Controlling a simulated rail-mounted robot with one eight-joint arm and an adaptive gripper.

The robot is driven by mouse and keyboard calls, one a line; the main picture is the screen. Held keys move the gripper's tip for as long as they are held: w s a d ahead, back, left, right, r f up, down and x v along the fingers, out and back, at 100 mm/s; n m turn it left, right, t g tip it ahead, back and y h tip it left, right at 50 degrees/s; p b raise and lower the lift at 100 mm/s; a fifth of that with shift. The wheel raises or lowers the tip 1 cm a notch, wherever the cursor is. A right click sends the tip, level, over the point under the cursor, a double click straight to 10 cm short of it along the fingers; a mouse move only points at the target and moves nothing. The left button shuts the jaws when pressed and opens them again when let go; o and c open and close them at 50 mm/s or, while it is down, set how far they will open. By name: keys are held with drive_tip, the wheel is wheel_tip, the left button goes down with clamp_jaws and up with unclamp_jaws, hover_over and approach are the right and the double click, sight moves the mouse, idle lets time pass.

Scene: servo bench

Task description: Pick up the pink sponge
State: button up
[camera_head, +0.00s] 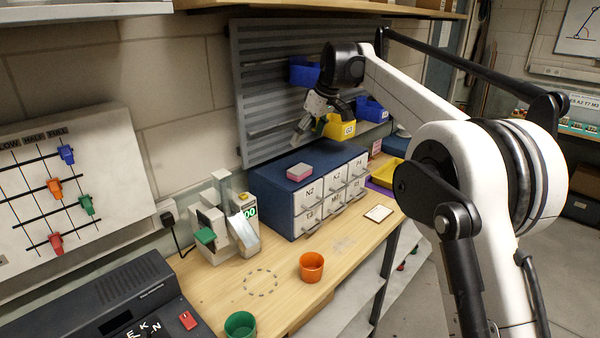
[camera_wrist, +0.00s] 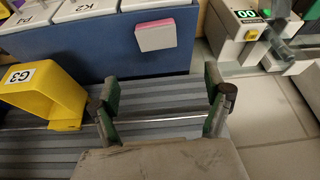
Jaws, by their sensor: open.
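The pink sponge (camera_head: 299,172) lies on top of the blue drawer cabinet (camera_head: 272,185) near its left end. In the wrist view the sponge (camera_wrist: 156,37) shows at the top centre, with a pink face and a pale side. My gripper (camera_head: 305,128) is above the cabinet in front of the louvred panel, apart from the sponge. In the wrist view my gripper (camera_wrist: 163,100) has its two fingers spread wide with nothing between them. The sponge is beyond the fingertips and fully visible.
Yellow bin G3 (camera_head: 339,126) hangs on the louvred panel (camera_head: 258,100) close to my gripper, with blue bins (camera_head: 304,71) nearby. A white device with a green display (camera_head: 250,212) stands left of the cabinet. Orange (camera_head: 311,267) and green (camera_head: 240,325) cups stand on the bench (camera_head: 215,283).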

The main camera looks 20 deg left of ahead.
approach(296, 167)
drive_tip(key=x, duration=0.4)
drive_tip(key=shift+a+f+p, duration=0.25)
drive_tip(key=shift+f+p, duration=0.05)
drive_tip(key=shift+p+x, duration=0.6)
drive_tip(key=shift+x, duration=2.05)
drive_tip(key=shift+w+d, duration=0.1)
drive_tip(key=shift+d, duration=0.05)
drive_tip(key=c, duration=1.1)
